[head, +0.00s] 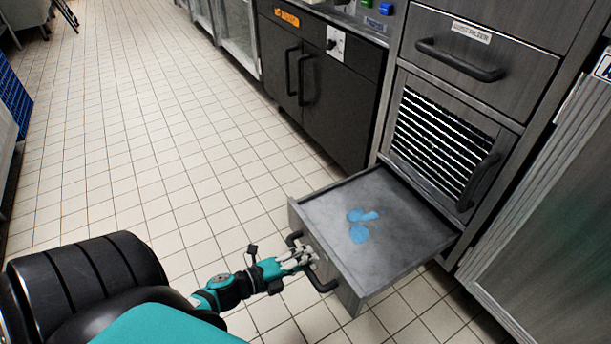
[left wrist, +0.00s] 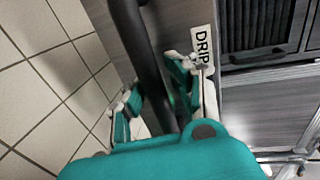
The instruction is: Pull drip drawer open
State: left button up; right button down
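The drip drawer (head: 390,262) is a grey metal drawer, pulled well out from the bottom of the cabinet. Blue patches (head: 358,226) mark its top surface. Its dark bar handle (head: 318,281) is on the front face. My left gripper (head: 298,258) is at this handle. In the left wrist view the handle (left wrist: 146,55) passes between the fingers of my left gripper (left wrist: 155,85), which stand apart with a gap visible on the left side. A white label (left wrist: 203,45) reading "DRIP" is beside the right finger. My right gripper is not in view.
Above the drawer are a slatted door (head: 438,140) and an upper drawer (head: 480,45) with a bar handle. A dark two-door cabinet (head: 325,95) stands to the left. The tiled floor (head: 160,140) is clear. A steel panel (head: 560,215) is at the right.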

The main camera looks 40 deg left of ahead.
pick_arm(q)
jog(key=o, duration=0.3)
jog(key=shift+f, duration=0.1)
jog(key=shift+s, duration=0.1)
jog(key=v, duration=1.2)
